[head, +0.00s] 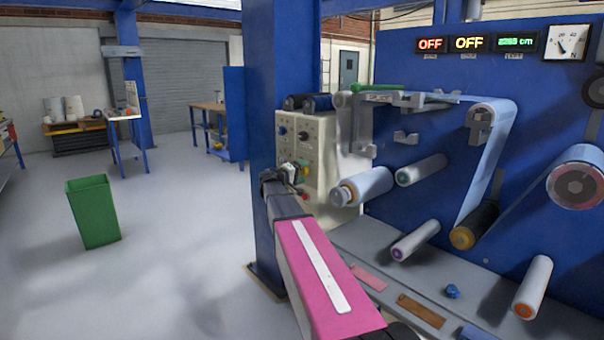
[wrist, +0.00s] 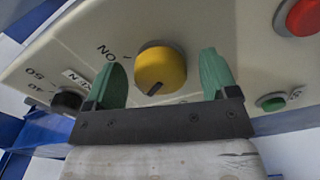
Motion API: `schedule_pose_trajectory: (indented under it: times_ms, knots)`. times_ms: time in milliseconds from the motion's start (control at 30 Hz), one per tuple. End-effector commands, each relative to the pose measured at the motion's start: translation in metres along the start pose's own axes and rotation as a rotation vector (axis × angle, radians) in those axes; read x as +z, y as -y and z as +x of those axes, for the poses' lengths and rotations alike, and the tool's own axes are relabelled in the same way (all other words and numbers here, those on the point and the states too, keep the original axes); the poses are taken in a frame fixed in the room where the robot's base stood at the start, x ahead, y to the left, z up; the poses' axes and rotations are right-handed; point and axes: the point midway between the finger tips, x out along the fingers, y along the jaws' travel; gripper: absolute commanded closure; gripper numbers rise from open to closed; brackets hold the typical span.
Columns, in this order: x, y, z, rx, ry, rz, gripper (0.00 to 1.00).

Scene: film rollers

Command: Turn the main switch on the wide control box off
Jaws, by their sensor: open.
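The cream control box (head: 322,135) stands beside the blue post in the head view; its face (wrist: 220,40) fills the upper wrist view. The yellow knob (wrist: 160,66) is on this face, with an ON label (wrist: 107,53) and a tick at its left. A dark mark on the knob's near edge points down and slightly left in the wrist view, not at the ON tick. My gripper (wrist: 161,75) is open, its green fingers on either side of the knob with gaps. It also shows at the box (head: 298,171) in the head view, covering the knob.
A red button (wrist: 300,16), a small green button (wrist: 271,102) and a black dial (wrist: 68,101) are near the knob. Blue-white rollers (head: 365,187) stick out right of the box. A blue post (head: 268,60) stands at its left. Open floor lies left, with a green bin (head: 93,212).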

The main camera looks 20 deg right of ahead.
Motion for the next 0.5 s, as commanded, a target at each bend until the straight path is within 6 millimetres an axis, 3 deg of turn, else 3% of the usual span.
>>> schedule_pose_trajectory:
  times_ms: [500]
  knots:
    - [0.001, 0.0, -0.085, -0.001, -0.002, 0.0, 0.2]
